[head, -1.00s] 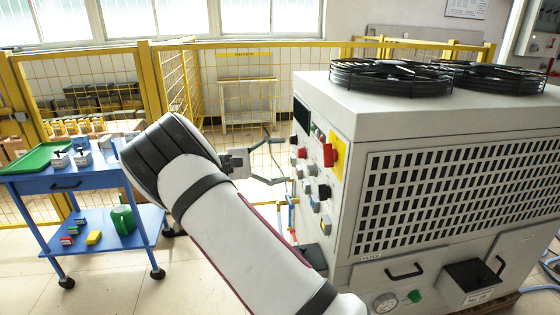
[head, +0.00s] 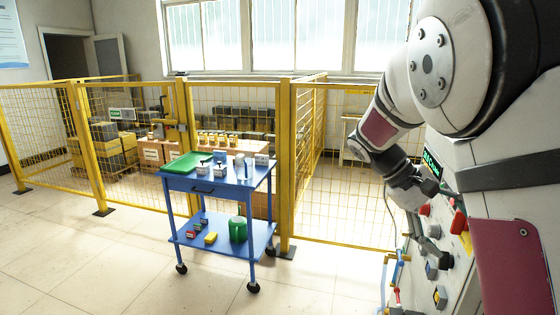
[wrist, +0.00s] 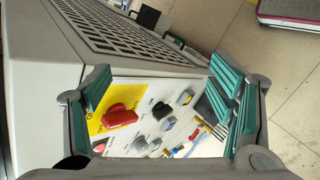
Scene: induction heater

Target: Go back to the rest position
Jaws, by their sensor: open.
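My gripper (wrist: 165,100) is open and empty in the wrist view, with its green-padded fingers spread at left and right. Between and beyond them is the heater's control panel, with a red rotary switch (wrist: 120,116) on a yellow plate and several smaller knobs. Nothing is held. In the head view my arm comes in from the upper right, and my gripper (head: 430,220) hangs in front of the panel at the right. I cannot tell the exact gap to the panel. My arm hides most of the heater (head: 462,270) there.
A blue two-shelf cart (head: 215,187) with a green tray (head: 185,163) and small parts stands left of my arm. A yellow mesh fence (head: 345,205) runs behind. The floor (head: 110,265) at the front left is clear.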

